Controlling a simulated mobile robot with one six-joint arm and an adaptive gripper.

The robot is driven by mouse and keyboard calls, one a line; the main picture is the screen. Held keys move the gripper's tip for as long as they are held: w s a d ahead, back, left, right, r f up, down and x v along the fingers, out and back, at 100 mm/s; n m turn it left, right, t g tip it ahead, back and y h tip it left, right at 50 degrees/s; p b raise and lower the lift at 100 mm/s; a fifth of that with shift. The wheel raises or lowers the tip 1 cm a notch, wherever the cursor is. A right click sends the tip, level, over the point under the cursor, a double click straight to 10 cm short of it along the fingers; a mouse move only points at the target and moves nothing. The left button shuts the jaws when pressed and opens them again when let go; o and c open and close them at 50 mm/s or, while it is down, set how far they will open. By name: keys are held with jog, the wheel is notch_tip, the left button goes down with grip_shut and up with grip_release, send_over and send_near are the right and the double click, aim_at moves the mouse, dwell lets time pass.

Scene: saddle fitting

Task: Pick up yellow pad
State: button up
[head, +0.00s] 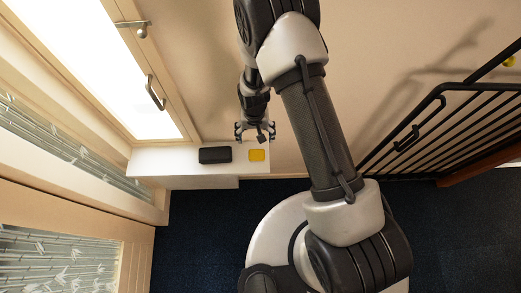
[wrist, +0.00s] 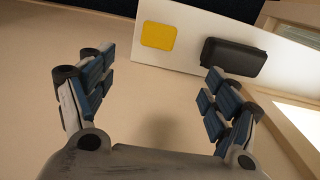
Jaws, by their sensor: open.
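The yellow pad (head: 257,155) lies flat on a white ledge (head: 160,160), near its right end in the head view. In the wrist view the yellow pad (wrist: 158,36) shows at the top, beyond the fingertips and between their lines. My gripper (head: 255,131) is open and empty, close to the pad in the head view but apart from it. In the wrist view the two fingers of my gripper (wrist: 150,80) stand wide apart with only the plain wall-coloured surface between them. The pad is fully in sight.
A black case (head: 215,155) lies on the ledge beside the pad; it also shows in the wrist view (wrist: 233,57), near the right finger. A bright window with a handle (head: 155,92) is at the left. A black railing (head: 440,125) stands at the right.

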jog(key=b, duration=0.4)
send_over(257, 154)
jog(key=f, duration=1.2)
jog(key=shift+s+a, duration=0.1)
jog(key=shift+a, duration=0.1)
jog(key=shift+d+f+b, duration=0.15)
jog(key=shift+f+b, duration=0.7)
jog(key=shift+f, duration=2.05)
jog(key=shift+c, duration=0.2)
jog(key=c, duration=1.1)
